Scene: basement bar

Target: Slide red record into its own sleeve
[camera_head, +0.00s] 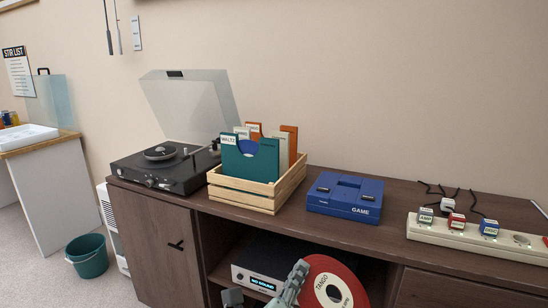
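The red record (348,272) has a pale centre label reading TANGO and is at the bottom of the head view, in front of the cabinet; its lower part is cut off. My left gripper (298,278) is at the record's left edge and appears shut on it. The slatted wooden crate (243,199) on the cabinet top holds several upright sleeves.
A turntable (165,173) with its clear lid raised stands left of the crate. A blue GAME box (345,196) stands to its right, then a power strip (470,239) with plugs and cables.

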